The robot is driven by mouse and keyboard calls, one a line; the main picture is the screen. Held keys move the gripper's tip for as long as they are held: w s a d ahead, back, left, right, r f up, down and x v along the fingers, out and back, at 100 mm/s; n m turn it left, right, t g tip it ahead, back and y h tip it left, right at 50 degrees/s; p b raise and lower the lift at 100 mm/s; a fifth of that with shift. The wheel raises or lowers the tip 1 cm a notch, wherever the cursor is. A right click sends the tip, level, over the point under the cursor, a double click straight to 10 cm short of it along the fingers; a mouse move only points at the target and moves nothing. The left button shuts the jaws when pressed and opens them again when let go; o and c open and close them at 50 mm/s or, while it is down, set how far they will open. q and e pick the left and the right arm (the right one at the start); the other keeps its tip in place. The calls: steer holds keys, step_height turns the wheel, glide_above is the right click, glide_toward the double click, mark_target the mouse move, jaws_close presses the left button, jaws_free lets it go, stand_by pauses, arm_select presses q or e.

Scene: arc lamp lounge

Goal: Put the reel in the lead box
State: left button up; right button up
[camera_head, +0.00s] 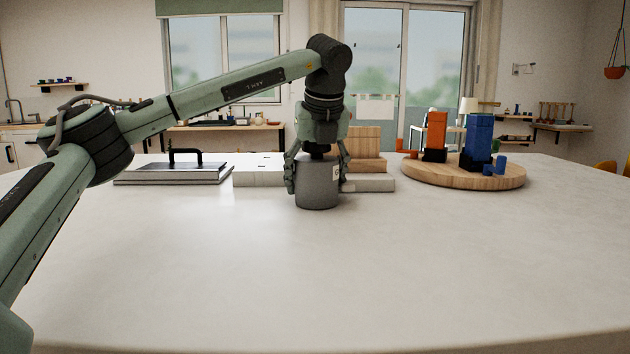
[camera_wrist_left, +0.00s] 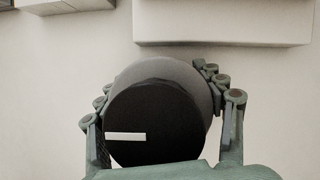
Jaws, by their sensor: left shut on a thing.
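I cannot tell for sure that this cylinder is the reel. A white box (camera_head: 258,178) stands behind it to the left; I cannot tell whether it is the lead box. My right gripper is not in view.
A low pale slab (camera_head: 370,186) lies close behind the cylinder to the right, with wooden blocks (camera_head: 366,142) behind it. A flat grey case (camera_head: 170,176) with a black handle lies left. A round wooden board (camera_head: 463,180) with orange and blue blocks stands right. The front table is clear.

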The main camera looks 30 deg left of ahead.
arm_select(q)
steer(key=o, duration=1.7)
steer(key=shift+c, duration=0.2)
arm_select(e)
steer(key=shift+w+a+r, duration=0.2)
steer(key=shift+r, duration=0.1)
